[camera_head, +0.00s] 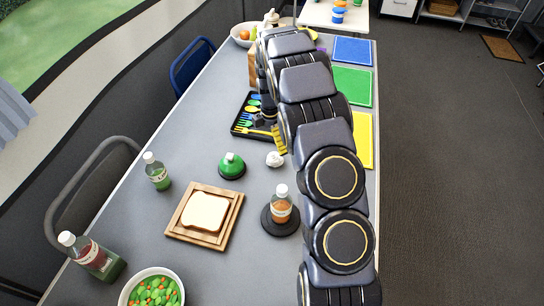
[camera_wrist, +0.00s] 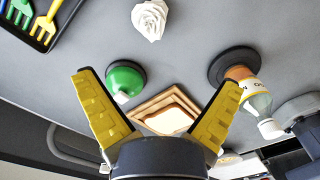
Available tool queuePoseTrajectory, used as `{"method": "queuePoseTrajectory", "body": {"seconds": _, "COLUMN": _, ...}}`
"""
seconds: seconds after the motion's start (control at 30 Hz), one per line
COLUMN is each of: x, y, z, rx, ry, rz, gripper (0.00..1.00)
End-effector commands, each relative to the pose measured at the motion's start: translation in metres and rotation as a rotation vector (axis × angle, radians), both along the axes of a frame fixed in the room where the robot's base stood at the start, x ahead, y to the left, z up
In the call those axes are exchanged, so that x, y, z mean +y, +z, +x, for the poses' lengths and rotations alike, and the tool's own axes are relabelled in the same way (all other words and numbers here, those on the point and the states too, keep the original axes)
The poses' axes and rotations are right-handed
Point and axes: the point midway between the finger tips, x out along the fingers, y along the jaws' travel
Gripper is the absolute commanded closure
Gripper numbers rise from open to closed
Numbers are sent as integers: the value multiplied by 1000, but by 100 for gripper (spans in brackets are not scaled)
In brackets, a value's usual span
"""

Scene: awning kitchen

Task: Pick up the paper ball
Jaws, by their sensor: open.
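The paper ball (camera_head: 274,159) is a small crumpled white lump on the grey table, just right of the green dome-shaped thing. In the wrist view the paper ball (camera_wrist: 150,18) is at the top centre, beyond my fingertips and apart from them. My gripper (camera_wrist: 158,84) shows two yellow ribbed fingers spread wide with nothing between them but a view of the table. In the head view one yellow finger of my gripper (camera_head: 279,140) shows just above the paper ball. The rest of the gripper is largely hidden by my arm there.
A green dome-shaped thing (camera_head: 231,166) stands left of the ball, and a bottle with orange drink (camera_head: 281,206) on a black disc (camera_head: 267,223) is nearer. A black cutlery tray (camera_head: 237,127) lies beyond. Bread sits on a wooden board (camera_head: 173,228). Bare table lies around the ball.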

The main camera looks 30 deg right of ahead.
Motion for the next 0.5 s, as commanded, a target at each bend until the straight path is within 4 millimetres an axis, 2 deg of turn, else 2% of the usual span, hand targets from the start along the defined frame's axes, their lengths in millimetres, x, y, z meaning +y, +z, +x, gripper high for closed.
{"method": "queuePoseTrajectory", "body": {"seconds": 0.03, "x": -6, "y": -12, "z": 4, "rx": -4, "ry": 41, "rz": 6, "gripper": 5}}
{"method": "queuePoseTrajectory", "body": {"seconds": 0.1, "x": -10, "y": -23, "z": 9, "rx": -12, "ry": 92, "rz": 10, "gripper": 5}}
{"method": "queuePoseTrajectory", "body": {"seconds": 0.5, "x": -15, "y": -61, "z": 12, "rx": -16, "ry": 146, "rz": 14, "gripper": 5}}
